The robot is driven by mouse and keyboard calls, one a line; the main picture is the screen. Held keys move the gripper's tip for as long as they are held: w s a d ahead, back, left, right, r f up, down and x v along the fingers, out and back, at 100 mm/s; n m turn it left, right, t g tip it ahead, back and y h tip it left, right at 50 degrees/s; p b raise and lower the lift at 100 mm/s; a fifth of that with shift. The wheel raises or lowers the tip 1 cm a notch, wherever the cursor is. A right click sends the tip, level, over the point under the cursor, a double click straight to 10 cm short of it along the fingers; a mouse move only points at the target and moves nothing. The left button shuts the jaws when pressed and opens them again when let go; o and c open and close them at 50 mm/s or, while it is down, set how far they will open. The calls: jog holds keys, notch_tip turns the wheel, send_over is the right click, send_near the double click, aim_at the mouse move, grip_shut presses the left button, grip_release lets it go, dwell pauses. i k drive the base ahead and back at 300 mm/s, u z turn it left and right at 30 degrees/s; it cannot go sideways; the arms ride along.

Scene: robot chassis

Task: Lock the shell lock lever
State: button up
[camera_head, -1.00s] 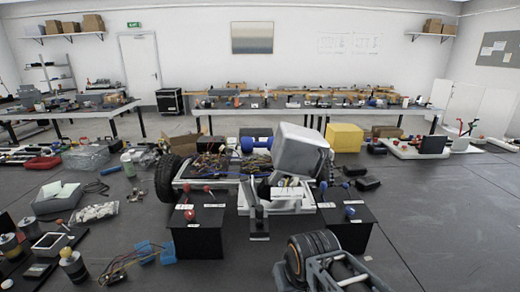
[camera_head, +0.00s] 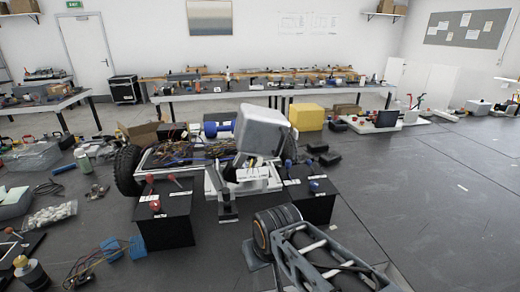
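A robot chassis stands mid-floor, with a black wheel (camera_head: 127,170) at its left and a tray of wiring (camera_head: 185,152). A pale grey box-like shell (camera_head: 262,131) sits tilted at the chassis's right end. A grey upright bracket (camera_head: 224,192) stands in front of it. Small red-knobbed levers (camera_head: 154,203) show on the left black box (camera_head: 165,226). A blue-knobbed lever (camera_head: 287,164) and a red-and-blue one (camera_head: 314,185) are at the right black box (camera_head: 313,206). I cannot tell which is the shell lock lever. My arm's links show at lower right; my gripper is not visible.
A blue connector with wires (camera_head: 123,248) lies in front of the left box. A bag of white pieces (camera_head: 50,215) is at left. A yellow box (camera_head: 307,117) stands behind the chassis, before a long workbench (camera_head: 208,97). The floor at right is largely clear.

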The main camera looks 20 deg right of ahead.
aim_at(225, 191)
jog(key=z, duration=1.75)
jog(key=k, duration=0.7)
jog(key=u, duration=2.2)
